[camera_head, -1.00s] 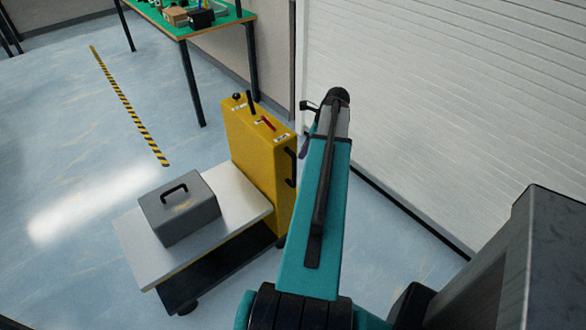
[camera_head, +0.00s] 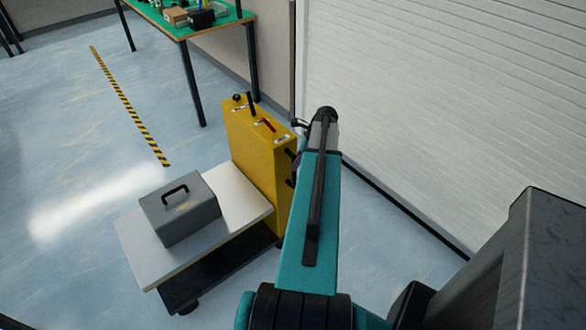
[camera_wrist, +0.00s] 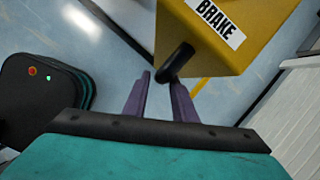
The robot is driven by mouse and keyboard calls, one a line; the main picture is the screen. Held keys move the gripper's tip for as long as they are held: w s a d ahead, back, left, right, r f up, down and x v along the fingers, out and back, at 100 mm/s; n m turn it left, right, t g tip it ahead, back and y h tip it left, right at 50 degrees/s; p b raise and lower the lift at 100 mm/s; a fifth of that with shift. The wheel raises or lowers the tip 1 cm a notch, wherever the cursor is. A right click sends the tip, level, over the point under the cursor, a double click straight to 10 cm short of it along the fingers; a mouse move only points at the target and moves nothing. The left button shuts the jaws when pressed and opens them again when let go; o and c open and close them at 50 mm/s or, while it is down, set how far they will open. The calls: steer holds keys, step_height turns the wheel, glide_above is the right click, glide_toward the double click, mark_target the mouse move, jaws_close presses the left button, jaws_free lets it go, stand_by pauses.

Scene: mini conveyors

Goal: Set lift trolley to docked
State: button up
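The lift trolley has a yellow column (camera_head: 255,155) and a pale flat platform (camera_head: 145,250), with a grey lidded box (camera_head: 180,212) on it. Black levers (camera_head: 251,104) and a red lever (camera_head: 265,124) are on the column's top, and a black handle is on its right side.
A green-topped table (camera_head: 190,28) with small items stands behind. A white slatted shutter wall (camera_head: 450,110) is close on the right. Yellow-black floor tape (camera_head: 130,105) runs at the left, with open floor around it. The wrist view shows a dark unit with red and green lights (camera_wrist: 40,100).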

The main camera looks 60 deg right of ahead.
steer(key=shift+p+x, duration=0.55)
steer(key=shift+x, duration=2.8)
